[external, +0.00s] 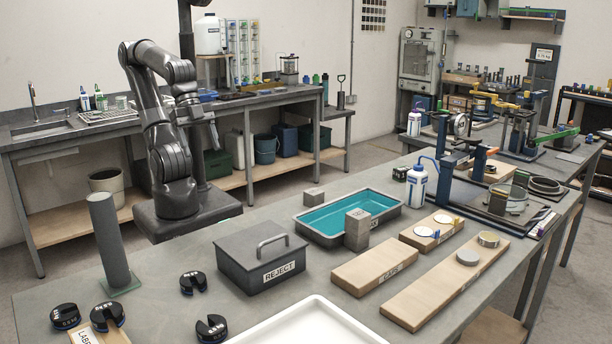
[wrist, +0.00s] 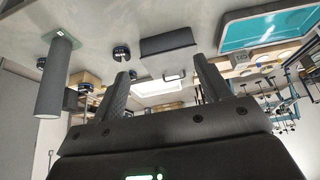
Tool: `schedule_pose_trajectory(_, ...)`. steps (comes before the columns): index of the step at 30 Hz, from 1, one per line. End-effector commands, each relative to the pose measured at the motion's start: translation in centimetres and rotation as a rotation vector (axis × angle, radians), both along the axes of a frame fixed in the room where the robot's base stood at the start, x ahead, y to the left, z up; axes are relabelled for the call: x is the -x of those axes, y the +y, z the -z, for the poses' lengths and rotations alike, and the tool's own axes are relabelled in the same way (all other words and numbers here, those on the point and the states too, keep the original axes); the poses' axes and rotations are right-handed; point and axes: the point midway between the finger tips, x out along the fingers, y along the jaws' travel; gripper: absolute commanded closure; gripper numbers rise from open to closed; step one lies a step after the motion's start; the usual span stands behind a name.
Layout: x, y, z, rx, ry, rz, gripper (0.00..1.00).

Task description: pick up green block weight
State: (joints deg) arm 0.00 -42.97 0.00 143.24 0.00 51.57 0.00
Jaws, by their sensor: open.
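I cannot make out a block weight that is clearly green. Several black slotted weights with pale lettering lie on the near bench: one (external: 193,283) beside the reject box, one (external: 211,328) nearer the front, one (external: 65,317) at the left, and one (external: 107,315) on a wooden board. One black weight (wrist: 121,53) shows in the wrist view. A grey post (external: 108,235) stands on a green base plate (external: 121,286). My gripper (wrist: 160,67) is open and empty, raised above and apart from the bench. In the external view my gripper (external: 196,108) is small and dark.
A grey lidded box labelled REJECT (external: 262,262) stands mid-bench. Behind it are a tray of teal liquid (external: 316,232) and grey cubes (external: 357,229). A white tray (external: 300,325) lies at the front. Wooden boards (external: 375,267) and a wash bottle (external: 416,186) are right.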

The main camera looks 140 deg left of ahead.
Motion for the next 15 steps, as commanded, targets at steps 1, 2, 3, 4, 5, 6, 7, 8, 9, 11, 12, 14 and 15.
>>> schedule_pose_trajectory(1, 0.0, 0.0, 0.0, 0.000, 0.000, 0.000, 0.30)
schedule_pose_trajectory(2, 0.0, 0.0, 0.0, 0.000, 0.000, 0.000, 0.30)
schedule_pose_trajectory(3, 0.0, 0.0, 0.0, 0.000, 0.000, 0.000, 0.30)
schedule_pose_trajectory(4, 0.0, 0.0, 0.0, 0.000, 0.000, 0.000, 0.32)
schedule_pose_trajectory(5, 0.0, 0.0, 0.0, 0.000, 0.000, 0.000, 0.32)
schedule_pose_trajectory(6, 0.0, 0.0, 0.0, 0.000, 0.000, 0.000, 0.32)
schedule_pose_trajectory(7, 0.0, 0.0, 0.0, 0.000, 0.000, 0.000, 0.32)
schedule_pose_trajectory(8, 0.0, 0.0, 0.0, 0.000, 0.000, 0.000, 0.32)
schedule_pose_trajectory(9, 0.0, 0.0, 0.0, 0.000, 0.000, 0.000, 0.32)
schedule_pose_trajectory(11, 0.0, 0.0, 0.0, 0.000, 0.000, -0.001, 0.32)
schedule_pose_trajectory(12, -0.2, 0.1, -0.1, 0.001, 0.000, -0.005, 0.32)
schedule_pose_trajectory(14, -0.7, 0.4, -0.4, 0.006, 0.000, -0.021, 0.32)
schedule_pose_trajectory(15, -1.3, 0.8, -0.6, 0.010, 0.002, -0.036, 0.32)
